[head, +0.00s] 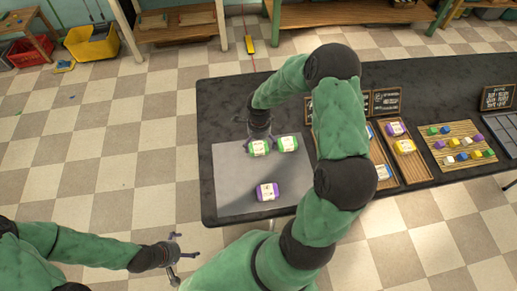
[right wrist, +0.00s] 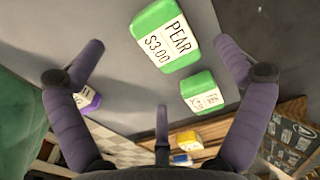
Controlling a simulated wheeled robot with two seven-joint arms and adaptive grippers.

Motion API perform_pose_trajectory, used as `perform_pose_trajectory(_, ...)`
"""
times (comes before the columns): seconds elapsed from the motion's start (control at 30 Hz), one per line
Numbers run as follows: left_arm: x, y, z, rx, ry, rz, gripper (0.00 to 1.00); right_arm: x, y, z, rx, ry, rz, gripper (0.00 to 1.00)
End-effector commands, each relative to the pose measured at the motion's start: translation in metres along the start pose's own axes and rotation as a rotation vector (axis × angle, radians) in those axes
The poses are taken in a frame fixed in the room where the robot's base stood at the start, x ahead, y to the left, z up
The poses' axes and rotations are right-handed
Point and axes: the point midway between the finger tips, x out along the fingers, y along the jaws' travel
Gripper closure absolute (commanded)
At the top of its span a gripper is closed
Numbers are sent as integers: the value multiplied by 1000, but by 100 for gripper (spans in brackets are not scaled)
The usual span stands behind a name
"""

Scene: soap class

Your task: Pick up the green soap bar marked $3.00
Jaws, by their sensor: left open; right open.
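Two green soap bars lie on the grey mat (head: 232,190). The left one (head: 259,149) reads "PEAR $3.00" in the right wrist view (right wrist: 166,38). The other green bar (head: 288,144) lies just right of it in the head view; its label is too small to read in the right wrist view (right wrist: 202,92). My right gripper (head: 260,139) is open over the $3.00 bar, its fingers (right wrist: 160,45) spread either side and apart from it. My left gripper (head: 175,250) is open and empty, off the table at the lower left.
A purple soap bar (head: 267,191) lies nearer on the mat; it also shows in the right wrist view (right wrist: 88,98). Wooden trays with purple and yellow bars (head: 404,146) and a slatted board of small blocks (head: 463,150) stand right. My right arm hides part of the table.

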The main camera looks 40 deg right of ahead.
Motion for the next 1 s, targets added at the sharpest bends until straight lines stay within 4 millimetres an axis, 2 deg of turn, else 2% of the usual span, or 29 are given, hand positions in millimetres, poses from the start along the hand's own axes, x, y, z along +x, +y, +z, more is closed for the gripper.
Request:
perform_pose_trajectory(0.1, 6, -2, 0, 0, 0, 0, 1, 20, 2, 0, -1, 0, 5, 0)
perform_pose_trajectory(0.27, 10, -4, 0, 0, 0, 0, 1, 40, 2, 0, -1, 1, 5, 0)
perform_pose_trajectory(0.53, 10, -4, 0, 0, 0, 0, 1, 42, 1, 0, 0, 0, 2, 0)
perform_pose_trajectory(0.7, 10, -4, 0, 0, 0, 0, 1, 42, 1, 0, 0, 0, 2, 48)
perform_pose_trajectory(0.77, 10, -4, 0, 0, 0, 0, 1, 42, 1, 0, 0, 0, 2, 65)
perform_pose_trajectory(0.8, 10, -4, 0, 0, 0, 0, 1, 43, 1, 0, 0, 0, 2, 70)
perform_pose_trajectory(1.0, 10, -4, 0, 0, 0, 0, 1, 43, 1, 0, -1, 0, 3, 71)
